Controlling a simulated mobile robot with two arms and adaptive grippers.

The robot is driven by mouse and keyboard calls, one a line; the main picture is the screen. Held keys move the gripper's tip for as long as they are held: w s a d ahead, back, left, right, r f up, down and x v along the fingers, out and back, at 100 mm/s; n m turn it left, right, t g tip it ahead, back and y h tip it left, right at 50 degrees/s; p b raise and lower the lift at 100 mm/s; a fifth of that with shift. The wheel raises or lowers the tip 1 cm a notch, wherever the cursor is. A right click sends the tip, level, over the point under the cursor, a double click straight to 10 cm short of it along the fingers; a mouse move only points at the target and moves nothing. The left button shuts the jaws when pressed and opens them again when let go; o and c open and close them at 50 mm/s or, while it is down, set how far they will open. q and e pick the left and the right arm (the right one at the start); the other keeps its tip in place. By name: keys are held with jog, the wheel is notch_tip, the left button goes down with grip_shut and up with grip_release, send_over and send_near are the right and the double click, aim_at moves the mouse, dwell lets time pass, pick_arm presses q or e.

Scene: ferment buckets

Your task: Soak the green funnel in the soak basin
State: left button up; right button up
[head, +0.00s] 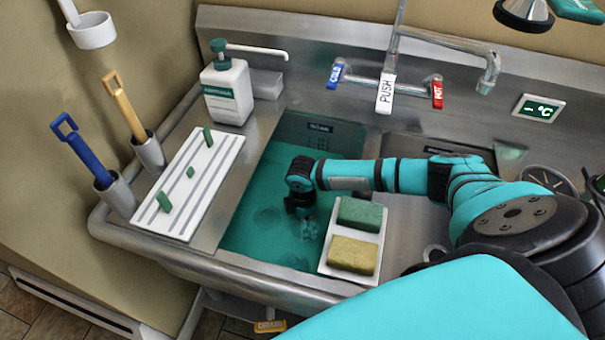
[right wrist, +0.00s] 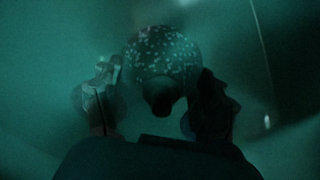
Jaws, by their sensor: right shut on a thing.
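The soak basin (head: 240,238) holds teal liquid and is sunk into the steel counter. My right gripper (head: 300,211) reaches down into the basin near its right side, and its fingers are under the liquid. In the right wrist view, the view is dim and teal. The two fingers stand either side of a rounded, pale-speckled thing with a dark neck, which looks like the green funnel (right wrist: 165,52). The gripper is shut on it. Its colour is hard to tell through the liquid, and little of it shows in the head view. My left gripper is not in view.
A white tray with a green sponge (head: 359,214) and a yellow sponge (head: 352,254) sits at the basin's right edge. A white striped rack (head: 207,190) and a soap bottle (head: 228,92) stand left. Brushes in holders (head: 117,194) are at far left. The faucet (head: 388,75) is behind.

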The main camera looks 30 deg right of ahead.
jog(key=shift+f, duration=0.5)
jog(key=o, duration=0.9)
jog(key=shift+o, duration=0.2)
jog(key=shift+r, duration=0.1)
jog(key=shift+r+p, duration=0.9)
jog(key=shift+r, duration=0.05)
jog(key=shift+r, duration=0.1)
jog(key=shift+r+p, duration=0.9)
jog(key=shift+p, duration=0.2)
jog(key=shift+r+p, duration=0.95)
jog(key=shift+p, duration=0.15)
